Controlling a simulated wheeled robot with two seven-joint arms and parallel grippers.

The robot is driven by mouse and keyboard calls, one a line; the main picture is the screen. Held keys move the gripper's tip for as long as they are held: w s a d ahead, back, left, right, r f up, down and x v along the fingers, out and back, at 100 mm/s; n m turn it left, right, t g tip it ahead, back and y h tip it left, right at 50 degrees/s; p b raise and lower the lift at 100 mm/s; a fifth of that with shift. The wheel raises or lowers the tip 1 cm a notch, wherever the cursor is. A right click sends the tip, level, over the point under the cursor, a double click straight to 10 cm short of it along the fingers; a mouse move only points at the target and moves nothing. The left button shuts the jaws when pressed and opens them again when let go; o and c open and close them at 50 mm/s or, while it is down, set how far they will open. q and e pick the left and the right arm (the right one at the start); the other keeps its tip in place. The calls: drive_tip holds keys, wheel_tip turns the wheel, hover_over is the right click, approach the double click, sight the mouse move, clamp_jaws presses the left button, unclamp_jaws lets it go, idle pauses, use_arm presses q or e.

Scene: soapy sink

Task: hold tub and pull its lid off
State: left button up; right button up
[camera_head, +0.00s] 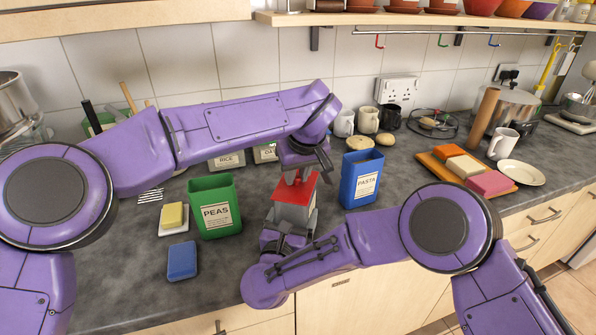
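The tub (294,214) is a pale grey box with a red lid (296,190), upright at the front of the counter. The lid sits on top of it. My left gripper (298,177) reaches down from above, its fingertips at the top of the lid. Whether they grip the lid is too small to tell. My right gripper (290,228) comes from the front, low on the tub, with its fingers at the tub's sides, and looks shut on it. The arm and fingers hide the tub's lower part.
An open green PEAS tin (215,207) stands left of the tub and an open blue PASTA tin (361,180) right of it. A blue sponge (182,261) and a yellow block (173,215) lie at left. An orange board (465,172) with blocks is at right.

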sight(296, 178)
use_arm(q)
clamp_jaws()
drive_tip(key=shift+r, duration=0.1)
idle(0.4)
drive_tip(key=shift+r, duration=1.05)
drive_tip(key=shift+r, duration=0.1)
drive_tip(key=shift+r, duration=1.95)
use_arm(e)
drive_tip(key=o, duration=1.3)
use_arm(q)
wheel_tip(296, 178, down, 3)
drive_tip(key=b, duration=0.2)
drive_tip(key=shift+a+r+b, duration=0.1)
drive_tip(key=shift+b, duration=0.25)
use_arm(e)
drive_tip(key=v, duration=1.1)
drive_tip(key=shift+a, duration=0.1)
drive_tip(key=shift+s, duration=0.5)
